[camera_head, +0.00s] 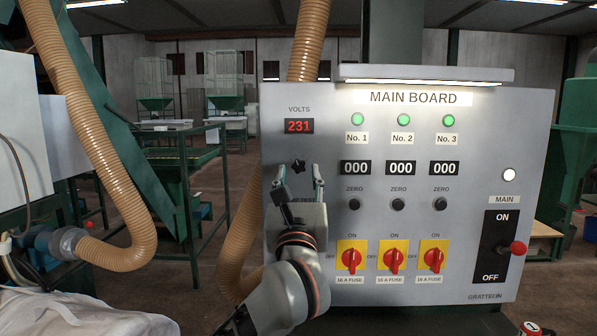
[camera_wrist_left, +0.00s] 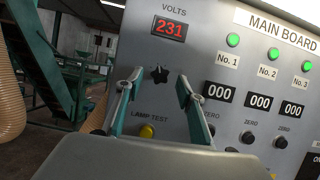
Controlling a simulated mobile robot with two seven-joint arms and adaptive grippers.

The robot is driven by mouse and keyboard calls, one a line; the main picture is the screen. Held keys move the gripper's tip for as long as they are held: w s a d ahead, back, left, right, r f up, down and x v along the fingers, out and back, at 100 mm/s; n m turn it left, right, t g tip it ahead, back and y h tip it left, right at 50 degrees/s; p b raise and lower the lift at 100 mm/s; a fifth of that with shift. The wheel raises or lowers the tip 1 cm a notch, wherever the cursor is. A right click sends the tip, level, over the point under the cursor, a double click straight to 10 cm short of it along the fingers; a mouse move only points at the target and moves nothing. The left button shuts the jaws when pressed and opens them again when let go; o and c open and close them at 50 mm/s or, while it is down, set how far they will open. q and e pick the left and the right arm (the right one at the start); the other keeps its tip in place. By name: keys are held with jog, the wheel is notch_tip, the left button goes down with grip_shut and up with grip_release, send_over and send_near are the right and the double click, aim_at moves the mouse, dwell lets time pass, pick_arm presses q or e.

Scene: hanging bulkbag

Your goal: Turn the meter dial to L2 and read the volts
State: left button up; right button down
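The meter dial (camera_head: 298,166) is a small black star-shaped knob on the grey main board (camera_head: 480,270), below the volts display (camera_head: 299,126), which reads 231 in red. In the left wrist view the dial (camera_wrist_left: 159,74) shows between and beyond the fingertips, with the display (camera_wrist_left: 170,29) above it. My left gripper (camera_head: 299,180) is open in front of the board, just below the dial; its fingers (camera_wrist_left: 157,85) are apart and hold nothing. No position letters around the dial can be read. My right gripper is not in view.
A yellow lamp-test button (camera_wrist_left: 147,131) sits below the dial. Three zero knobs (camera_head: 398,204), red fuse switches (camera_head: 391,260) and a main switch with a red knob (camera_head: 517,248) are to the right. A ribbed hose (camera_head: 105,185) hangs at left.

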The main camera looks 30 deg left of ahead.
pick_arm(q)
jog(key=shift+x, duration=0.75)
jog(key=shift+w+a, duration=0.1)
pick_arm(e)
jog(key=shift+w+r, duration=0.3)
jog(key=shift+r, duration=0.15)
pick_arm(q)
grip_shut()
jog(key=shift+r, duration=0.1)
